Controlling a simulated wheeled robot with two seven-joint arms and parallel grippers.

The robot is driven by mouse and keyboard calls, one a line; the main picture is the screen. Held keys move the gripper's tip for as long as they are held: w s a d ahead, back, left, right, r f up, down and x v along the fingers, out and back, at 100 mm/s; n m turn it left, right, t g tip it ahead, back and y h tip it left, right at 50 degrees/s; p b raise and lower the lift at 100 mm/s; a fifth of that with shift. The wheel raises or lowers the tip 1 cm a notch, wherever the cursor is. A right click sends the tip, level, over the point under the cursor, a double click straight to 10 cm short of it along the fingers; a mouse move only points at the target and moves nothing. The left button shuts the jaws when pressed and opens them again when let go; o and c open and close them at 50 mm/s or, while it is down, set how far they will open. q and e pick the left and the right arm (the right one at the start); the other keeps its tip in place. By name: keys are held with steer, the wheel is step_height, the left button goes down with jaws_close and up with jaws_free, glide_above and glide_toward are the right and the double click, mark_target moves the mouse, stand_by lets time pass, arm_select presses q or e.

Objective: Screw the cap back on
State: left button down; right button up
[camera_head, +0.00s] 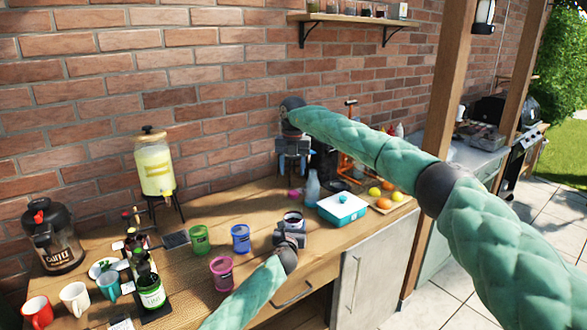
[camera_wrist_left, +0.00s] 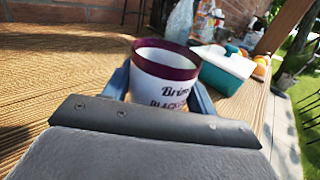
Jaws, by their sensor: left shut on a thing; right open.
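An open jar (camera_head: 293,217) with a dark purple rim and white label stands on the wooden table near its front edge. It fills the middle of the left wrist view (camera_wrist_left: 165,88), upright or nearly so, with no cap on it. My left gripper (camera_head: 291,230) is shut around the jar's sides. A small magenta object (camera_head: 294,194), perhaps the cap, is on the table behind the jar; it is too small to be sure. My right gripper (camera_head: 293,172) is open and points down above and behind that object. Its fingertips are hard to make out.
A teal-and-white box (camera_head: 342,208) and a clear bottle (camera_head: 312,187) stand right of the jar. Blue (camera_head: 240,238), green (camera_head: 199,240) and pink (camera_head: 222,273) cups stand left. Fruit lies on a board (camera_head: 385,204). A drink dispenser (camera_head: 155,170) stands at the back.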

mark_target(294, 192)
steer(key=n, duration=0.5)
steer(key=shift+d+n, duration=0.15)
steer(key=shift+n, duration=0.25)
steer(key=n, duration=0.6)
steer(key=shift+s+n, duration=0.1)
steer(key=shift+n, duration=0.2)
steer(key=shift+f, duration=0.15)
steer(key=shift+f, duration=3.85)
